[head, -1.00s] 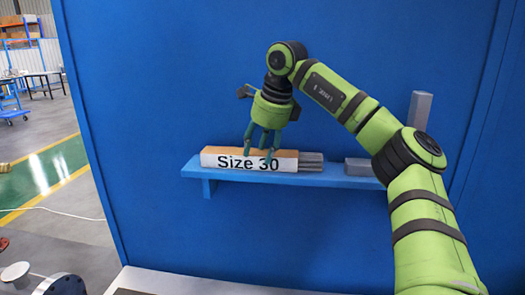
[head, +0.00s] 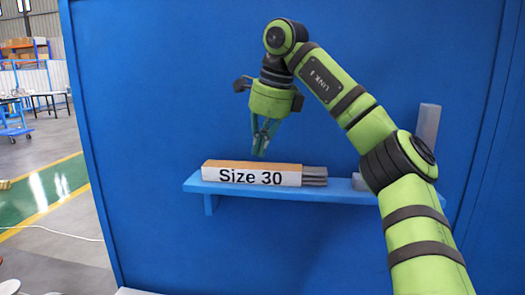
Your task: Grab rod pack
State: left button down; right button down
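The rod pack (head: 252,175) is a long box with an orange-brown top and a white front marked "Size 30". Grey rods (head: 314,177) stick out of its right end. It lies flat on a blue shelf (head: 330,193) on the blue wall. My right gripper (head: 259,154) points down just above the middle of the pack, its tips apart from or barely at the top edge. Its teal fingers converge at the tips with nothing visible between them. My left gripper is out of view.
A small grey block (head: 361,183) lies on the shelf right of the pack, partly behind my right arm. A tall grey block (head: 428,128) stands at the shelf's right end. The wall above the pack is clear.

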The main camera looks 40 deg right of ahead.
jog(key=s+a+b, duration=0.4)
jog(key=s+a, duration=0.6)
jog(key=a, duration=0.2)
jog(key=shift+s+a, duration=0.15)
jog(key=shift+a, duration=0.2)
jog(key=shift+c, duration=2)
grip_release()
jog(key=shift+r, duration=0.1)
